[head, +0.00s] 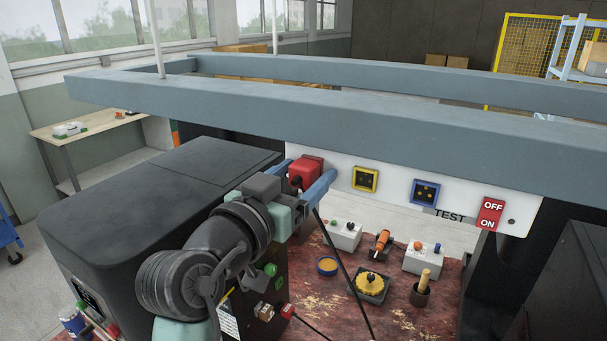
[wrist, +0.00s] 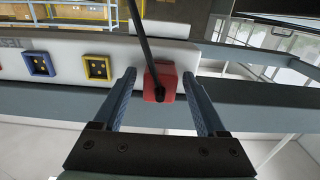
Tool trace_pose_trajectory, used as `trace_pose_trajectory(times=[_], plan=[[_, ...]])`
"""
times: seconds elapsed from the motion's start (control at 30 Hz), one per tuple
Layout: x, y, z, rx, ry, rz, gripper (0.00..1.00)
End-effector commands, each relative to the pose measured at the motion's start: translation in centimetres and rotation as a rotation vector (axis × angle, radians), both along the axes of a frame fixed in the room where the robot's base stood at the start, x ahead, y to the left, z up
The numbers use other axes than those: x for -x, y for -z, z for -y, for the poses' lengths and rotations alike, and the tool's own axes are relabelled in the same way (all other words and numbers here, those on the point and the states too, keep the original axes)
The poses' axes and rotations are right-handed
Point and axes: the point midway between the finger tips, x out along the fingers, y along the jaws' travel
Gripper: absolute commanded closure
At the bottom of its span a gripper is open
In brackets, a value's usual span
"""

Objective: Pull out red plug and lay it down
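The red plug (head: 304,169) sits at the left end of the white panel (head: 395,200), with a red block behind it. In the wrist view the red plug (wrist: 159,78) shows its black cable running from its end toward the top of the picture. My gripper (head: 300,178) is at the plug, with one blue finger on either side of it. In the wrist view my gripper (wrist: 158,80) is open, with a visible gap between each finger and the plug. The plug's contact with its socket is hidden.
A yellow socket (head: 365,179), a blue socket (head: 425,192) and a red OFF/ON switch (head: 490,214) are on the panel. A grey beam (head: 350,125) runs above. The red worn bench (head: 335,318) below holds several small items, with some bare patches between them.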

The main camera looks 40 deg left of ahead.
Motion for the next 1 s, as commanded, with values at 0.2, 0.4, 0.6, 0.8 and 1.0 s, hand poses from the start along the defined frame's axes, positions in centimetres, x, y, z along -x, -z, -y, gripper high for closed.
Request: trace_pose_trajectory(times=[0.2, 0.4, 0.6, 0.8, 1.0], plan=[[0.0, 0.0, 0.0, 0.000, 0.000, 0.000, 0.66], [0.0, 0.0, 0.0, 0.000, 0.000, 0.000, 1.00], [0.0, 0.0, 0.0, 0.000, 0.000, 0.000, 1.00], [0.2, 0.0, 0.0, 0.000, 0.000, 0.001, 1.00], [1.0, 0.1, 0.2, 0.001, 0.000, -0.001, 1.00]])
